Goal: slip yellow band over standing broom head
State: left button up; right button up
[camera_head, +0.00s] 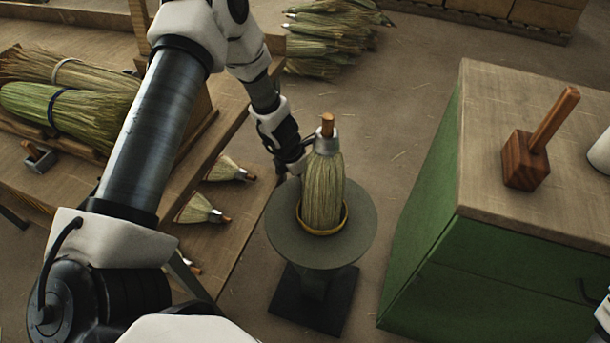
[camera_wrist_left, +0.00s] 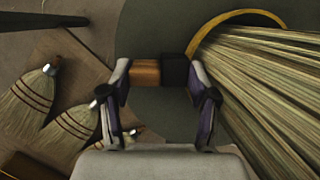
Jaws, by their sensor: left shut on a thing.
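The broom head (camera_head: 323,190) stands upright, bristles down, on a round grey stand (camera_head: 278,224), with its wooden stub up. The yellow band (camera_head: 324,232) is around the bristles at their foot, close to the stand's top. In the left wrist view the bristles (camera_wrist_left: 275,90) fan to the right and part of the band (camera_wrist_left: 238,18) shows. My left gripper (camera_head: 297,172) is low at the broom's far left side. Its fingers (camera_wrist_left: 160,85) are shut on a small brown-and-black block (camera_wrist_left: 160,71) beside the band; whether they are joined is unclear.
A green cabinet (camera_head: 425,240) at the right bears a wooden mallet (camera_head: 527,158) and a white object (camera_head: 600,152). Bristle bundles (camera_head: 65,100) lie on the left bench. Small brooms (camera_head: 200,210) lie beside the stand. More bundles (camera_head: 325,40) lie behind.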

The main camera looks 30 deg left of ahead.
dwell(0.4)
pick_arm(q)
jog(key=o, duration=1.2)
jog(key=shift+o, duration=0.2)
jog(key=shift+r, duration=0.15)
jog(key=shift+s+a+r, duration=0.1)
jog(key=shift+r, duration=0.35)
jog(key=s+a, duration=0.7)
jog(key=s, duration=0.3)
